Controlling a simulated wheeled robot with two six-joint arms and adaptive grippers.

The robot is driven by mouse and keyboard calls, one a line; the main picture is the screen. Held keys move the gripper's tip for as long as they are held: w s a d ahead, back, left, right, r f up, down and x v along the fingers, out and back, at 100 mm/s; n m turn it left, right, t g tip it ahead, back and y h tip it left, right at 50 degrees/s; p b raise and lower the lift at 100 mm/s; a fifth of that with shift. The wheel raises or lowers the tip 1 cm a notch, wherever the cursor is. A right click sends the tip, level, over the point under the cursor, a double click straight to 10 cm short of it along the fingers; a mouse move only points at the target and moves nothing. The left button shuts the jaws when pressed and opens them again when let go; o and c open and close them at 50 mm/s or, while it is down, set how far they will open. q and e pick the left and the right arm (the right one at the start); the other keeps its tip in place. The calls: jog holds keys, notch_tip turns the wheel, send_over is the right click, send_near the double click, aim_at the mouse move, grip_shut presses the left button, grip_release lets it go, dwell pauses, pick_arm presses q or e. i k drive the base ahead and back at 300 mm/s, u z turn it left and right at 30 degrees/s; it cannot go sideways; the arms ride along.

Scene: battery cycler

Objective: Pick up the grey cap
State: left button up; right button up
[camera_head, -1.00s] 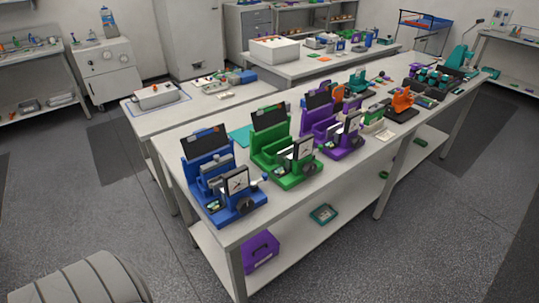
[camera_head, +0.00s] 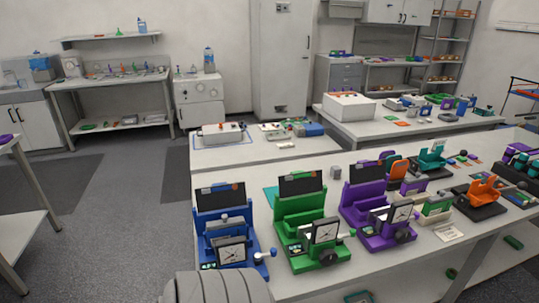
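I cannot pick out the grey cap for certain. A small grey object (camera_head: 335,172) stands on the long white bench (camera_head: 424,246), behind the green and purple devices. It is too small to tell whether it is the cap. Neither my left nor my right gripper is in view.
A blue device (camera_head: 216,200), a green device (camera_head: 293,243) and a purple device (camera_head: 366,206) stand in a row along the bench. An orange device (camera_head: 481,192) stands further right. A grey tray-like instrument (camera_head: 222,134) sits on the bench behind. Open floor (camera_head: 125,215) lies at left.

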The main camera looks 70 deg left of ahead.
aim_at(225, 221)
jog(key=i, duration=1.5)
jog(key=u, duration=2.2)
